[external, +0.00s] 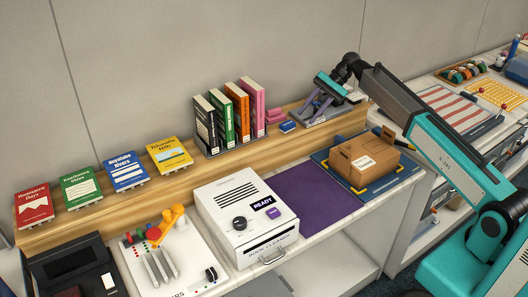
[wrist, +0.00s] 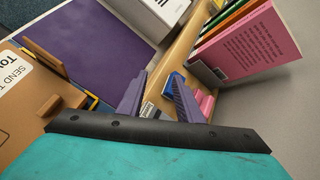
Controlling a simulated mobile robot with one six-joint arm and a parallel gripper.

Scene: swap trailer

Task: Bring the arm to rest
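My gripper (external: 316,106) is over the right end of the wooden shelf (external: 255,140), above a small grey stand or tray (external: 338,115). In the wrist view, my gripper's two purple fingers (wrist: 158,96) are spread apart. Nothing is held between them; small blue and grey items on the shelf show behind the gap. The arm reaches from the lower right of the external view, raised over the cardboard box (external: 375,158). What lies directly under the fingertips is partly hidden.
Books stand on the shelf, including a pink one (external: 252,100) left of my gripper. Pink and blue blocks (external: 287,126) sit nearby. A white machine (external: 245,215) marked READY and a bare purple mat (external: 310,197) lie in front. The wall rises behind.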

